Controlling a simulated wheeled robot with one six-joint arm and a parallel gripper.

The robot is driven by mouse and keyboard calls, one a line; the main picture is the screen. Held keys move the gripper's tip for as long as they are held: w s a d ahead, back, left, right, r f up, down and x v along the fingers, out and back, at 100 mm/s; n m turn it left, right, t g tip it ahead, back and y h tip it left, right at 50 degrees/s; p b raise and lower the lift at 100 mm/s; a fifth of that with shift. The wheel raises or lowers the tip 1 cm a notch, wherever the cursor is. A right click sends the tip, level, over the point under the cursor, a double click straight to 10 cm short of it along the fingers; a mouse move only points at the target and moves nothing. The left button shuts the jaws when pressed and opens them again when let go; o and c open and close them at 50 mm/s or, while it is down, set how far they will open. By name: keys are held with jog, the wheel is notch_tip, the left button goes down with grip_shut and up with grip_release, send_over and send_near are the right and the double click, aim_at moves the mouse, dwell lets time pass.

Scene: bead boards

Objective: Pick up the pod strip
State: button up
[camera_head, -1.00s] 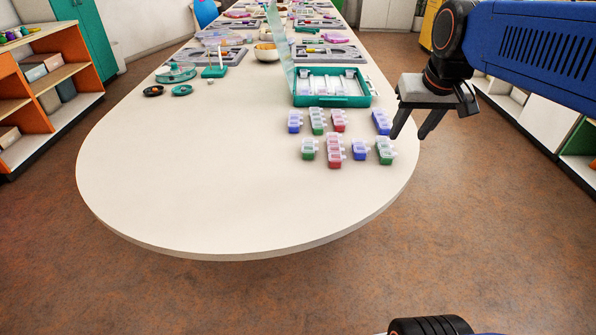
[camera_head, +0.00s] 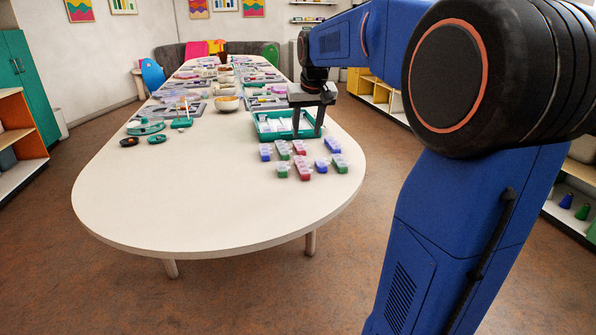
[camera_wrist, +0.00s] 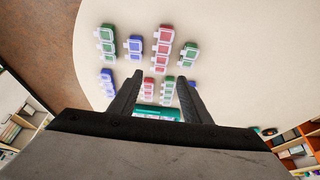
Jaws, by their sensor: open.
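Several pod strips with pale clear tops lie in a loose cluster on the table (camera_head: 150,205). In the head view they include a long red strip (camera_head: 303,168), a short red strip (camera_head: 299,147), a green strip (camera_head: 340,162) and a blue strip (camera_head: 265,151). My gripper (camera_head: 307,130) is open above the near side of the teal box, just beyond the strips, with nothing visible between its fingers. In the wrist view, the long red strip (camera_wrist: 162,48) lies ahead of the fingertips (camera_wrist: 160,80). A short red strip (camera_wrist: 148,90) and a green strip (camera_wrist: 167,90) appear between the fingers.
The open teal box (camera_head: 262,131) stands behind the strips, partly hidden by my gripper. A bowl (camera_head: 227,103) and small teal and black items (camera_head: 145,127) stand farther left. The table's near end is bare.

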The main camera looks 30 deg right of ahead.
aim_at(302, 162)
jog(key=x, duration=1.4)
jog(key=shift+c, duration=0.6)
jog(key=c, duration=0.7)
